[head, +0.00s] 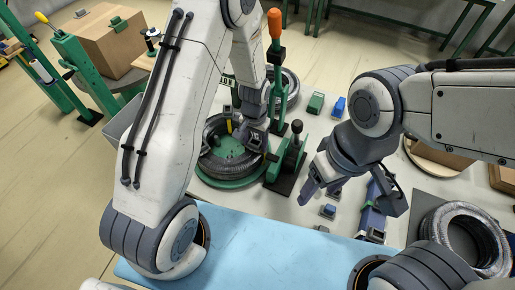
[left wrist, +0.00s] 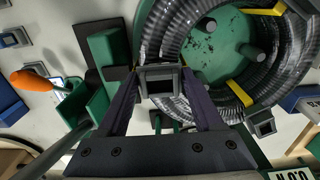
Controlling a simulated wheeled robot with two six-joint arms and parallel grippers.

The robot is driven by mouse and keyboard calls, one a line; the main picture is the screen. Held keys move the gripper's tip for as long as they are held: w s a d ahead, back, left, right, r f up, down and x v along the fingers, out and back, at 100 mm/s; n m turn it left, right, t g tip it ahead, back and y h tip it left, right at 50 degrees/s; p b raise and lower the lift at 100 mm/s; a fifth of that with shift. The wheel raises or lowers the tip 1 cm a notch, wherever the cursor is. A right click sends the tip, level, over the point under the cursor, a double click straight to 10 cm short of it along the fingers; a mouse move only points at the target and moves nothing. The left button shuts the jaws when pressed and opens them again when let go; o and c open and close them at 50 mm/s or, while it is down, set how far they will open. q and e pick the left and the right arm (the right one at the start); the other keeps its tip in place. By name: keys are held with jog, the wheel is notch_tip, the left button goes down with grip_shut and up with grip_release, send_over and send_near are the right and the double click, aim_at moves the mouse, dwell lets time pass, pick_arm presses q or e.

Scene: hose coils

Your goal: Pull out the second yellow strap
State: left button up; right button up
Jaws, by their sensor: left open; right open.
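A grey ribbed hose coil (head: 213,145) lies on a round green turntable (head: 205,183), below my left gripper (head: 247,142). A yellow strap (head: 229,127) crosses the coil. In the left wrist view, two yellow straps (left wrist: 240,93) (left wrist: 265,10) cross the coil (left wrist: 222,97). A grey square buckle (left wrist: 160,80), with slight yellow beside it, sits at the coil's edge between the fingers of my left gripper (left wrist: 158,76). That gripper is open; contact with the buckle cannot be told. My right gripper (head: 345,208) is open and empty above the table, right of the turntable.
A green stand with a black knob (head: 289,158) and an orange-handled tool (head: 275,25) stand right of the turntable. Small green (head: 315,103) and blue (head: 338,107) blocks lie behind. Another hose coil (head: 465,238) is at front right. A blue mat (head: 255,250) covers the front.

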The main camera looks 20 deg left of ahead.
dwell(0.7)
pick_arm(q)
grip_shut()
